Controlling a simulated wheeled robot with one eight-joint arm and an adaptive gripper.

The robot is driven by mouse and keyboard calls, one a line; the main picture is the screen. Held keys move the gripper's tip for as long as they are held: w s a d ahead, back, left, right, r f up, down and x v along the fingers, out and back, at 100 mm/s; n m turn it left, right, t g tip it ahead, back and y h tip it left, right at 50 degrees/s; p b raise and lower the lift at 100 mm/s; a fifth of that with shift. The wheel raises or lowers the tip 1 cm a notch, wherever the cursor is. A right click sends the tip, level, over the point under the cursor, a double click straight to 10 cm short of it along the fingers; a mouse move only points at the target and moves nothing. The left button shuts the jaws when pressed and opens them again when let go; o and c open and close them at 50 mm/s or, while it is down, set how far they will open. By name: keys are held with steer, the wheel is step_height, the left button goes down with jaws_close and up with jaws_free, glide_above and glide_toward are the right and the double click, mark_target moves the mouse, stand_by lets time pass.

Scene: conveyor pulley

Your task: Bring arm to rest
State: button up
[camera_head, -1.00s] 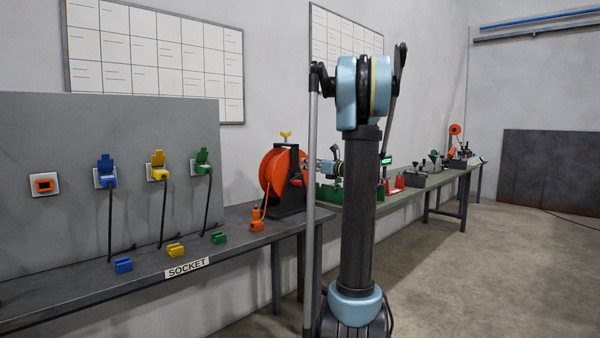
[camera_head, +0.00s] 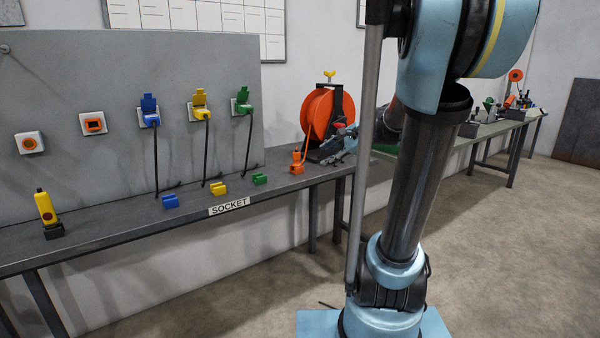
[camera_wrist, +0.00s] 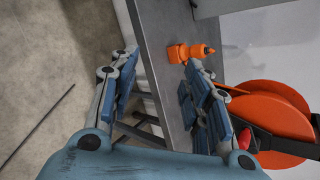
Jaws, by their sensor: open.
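My gripper (camera_wrist: 158,92) is open in the wrist view, with its two blue-padded fingers spread apart and nothing between them. The dark bench edge and the floor show beyond the fingers. An orange plug (camera_wrist: 190,52) lies on the bench just past the right finger. In the head view my gripper (camera_head: 338,150) is small and partly hidden behind my arm, close to the orange cable reel (camera_head: 320,118). The reel also shows at the right of the wrist view (camera_wrist: 262,118), close beside the right finger.
The bench (camera_head: 110,232) runs along the wall below a grey panel (camera_head: 70,90) with blue, yellow and green plugs in sockets. A yellow handheld control (camera_head: 46,208) stands at the left. A second bench (camera_head: 490,128) stands behind my arm. The floor (camera_head: 510,240) at right is clear.

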steer(key=s+d+f+n+g+h, duration=0.1)
steer(key=s+d+f+n+h, duration=0.1)
steer(key=s+f+n, duration=0.3)
steer(key=s+d+f+n+g+h, duration=0.2)
steer(key=s+f+n, duration=0.3)
steer(key=s, duration=0.8)
steer(key=s+d+f+n+g+h, duration=0.1)
steer(key=s+d+f+n+h, duration=0.3)
steer(key=s+f, duration=0.4)
steer(key=shift+s+d+f+n+g, duration=0.25)
steer(key=shift+s+n+g, duration=0.15)
steer(key=shift+s+n, duration=0.35)
steer(key=shift+w+f, duration=0.2)
steer(key=shift+w, duration=0.25)
